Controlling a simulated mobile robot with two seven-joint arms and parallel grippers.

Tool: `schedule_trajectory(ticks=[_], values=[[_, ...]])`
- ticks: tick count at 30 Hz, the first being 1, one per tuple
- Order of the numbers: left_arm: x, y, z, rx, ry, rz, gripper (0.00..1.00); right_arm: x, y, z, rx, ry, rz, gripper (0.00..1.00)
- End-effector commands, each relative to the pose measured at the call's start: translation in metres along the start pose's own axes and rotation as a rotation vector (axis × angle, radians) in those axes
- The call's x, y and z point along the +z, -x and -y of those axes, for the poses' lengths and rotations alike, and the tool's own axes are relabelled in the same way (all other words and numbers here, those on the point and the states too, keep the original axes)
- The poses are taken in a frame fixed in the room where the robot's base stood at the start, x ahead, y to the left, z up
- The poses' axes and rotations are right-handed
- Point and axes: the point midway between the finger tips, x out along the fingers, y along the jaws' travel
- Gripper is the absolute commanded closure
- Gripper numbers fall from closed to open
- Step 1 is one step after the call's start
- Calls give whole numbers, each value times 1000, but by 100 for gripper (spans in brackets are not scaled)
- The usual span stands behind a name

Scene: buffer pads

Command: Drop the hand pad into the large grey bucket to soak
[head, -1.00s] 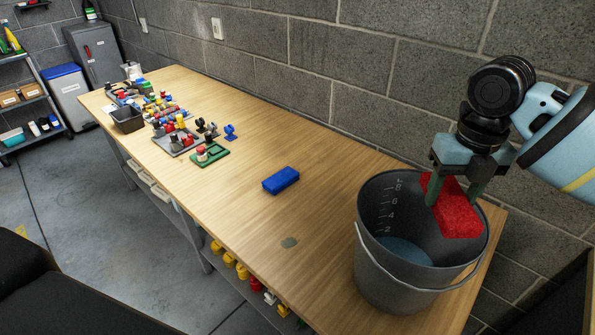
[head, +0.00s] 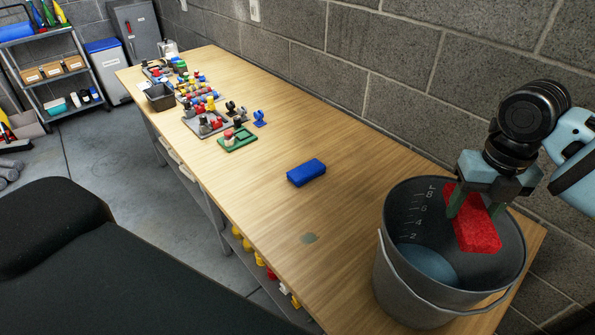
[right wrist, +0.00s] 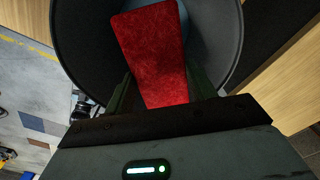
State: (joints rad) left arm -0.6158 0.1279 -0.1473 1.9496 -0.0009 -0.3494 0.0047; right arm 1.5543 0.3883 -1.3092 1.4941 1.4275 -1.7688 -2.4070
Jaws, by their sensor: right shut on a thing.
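The red hand pad (head: 473,222) hangs from my right gripper (head: 479,204) in the head view, and its lower part is inside the large grey bucket (head: 404,290). My right gripper is shut on the pad, its fingers over the bucket's mouth near the back rim. In the right wrist view the pad (right wrist: 152,52) sits between the fingers (right wrist: 160,90), with the bucket's dark inner wall (right wrist: 82,60) around it. Bluish water (head: 426,262) lies at the bucket's bottom, below the pad. My left gripper is not in view.
A blue pad (head: 306,172) lies on the wooden table (head: 270,215) left of the bucket. A dark bin (head: 160,97) and trays of small coloured parts (head: 205,122) stand at the far end. The bucket's wire handle hangs on its near side. A block wall runs behind the table.

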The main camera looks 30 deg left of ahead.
Motion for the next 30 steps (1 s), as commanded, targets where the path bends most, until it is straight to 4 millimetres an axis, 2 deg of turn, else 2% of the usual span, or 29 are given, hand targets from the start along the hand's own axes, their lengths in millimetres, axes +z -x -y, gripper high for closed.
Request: schedule_trajectory(ticks=[7, 17, 18, 23, 30], values=[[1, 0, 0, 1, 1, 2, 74, 0, -16, 0, -1, -1, 1, 66], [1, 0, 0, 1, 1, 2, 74, 0, -18, 0, -1, -1, 1, 66], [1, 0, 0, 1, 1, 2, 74, 0, -18, 0, -1, -1, 1, 41], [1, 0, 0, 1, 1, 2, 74, 0, -18, 0, 0, -1, 1, 20], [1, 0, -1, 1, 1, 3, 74, 0, -18, 0, 0, -1, 1, 19]])
